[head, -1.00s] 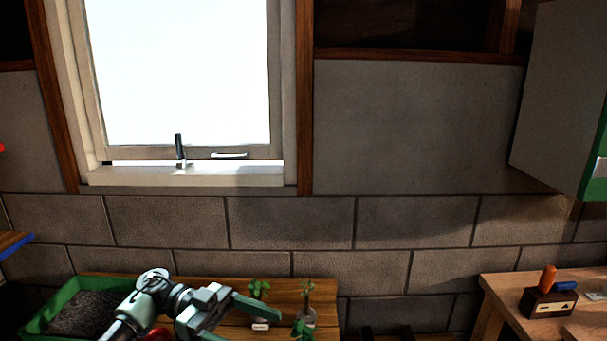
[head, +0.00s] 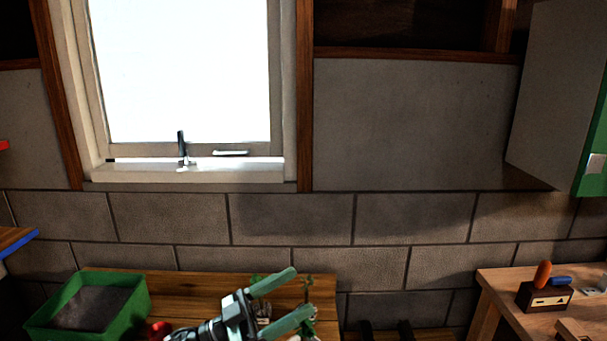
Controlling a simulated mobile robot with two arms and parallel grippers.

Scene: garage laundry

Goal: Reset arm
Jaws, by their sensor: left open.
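My left gripper (head: 302,293) is in the lower middle of the head view, over the wooden bench (head: 190,285). Its two green fingers are spread apart and point up and to the right. I see nothing held between them. Small green plants (head: 307,283) stand on the bench around and behind the fingers, partly hidden by them. I cannot tell whether the fingers touch the plants. My right gripper is not in view.
A green tray (head: 132,318) with dark filling sits at the left of the bench, beside a red object (head: 160,330). A second wooden table (head: 494,284) at right holds a dark block with an orange-handled tool (head: 543,274). A window (head: 180,75) is above.

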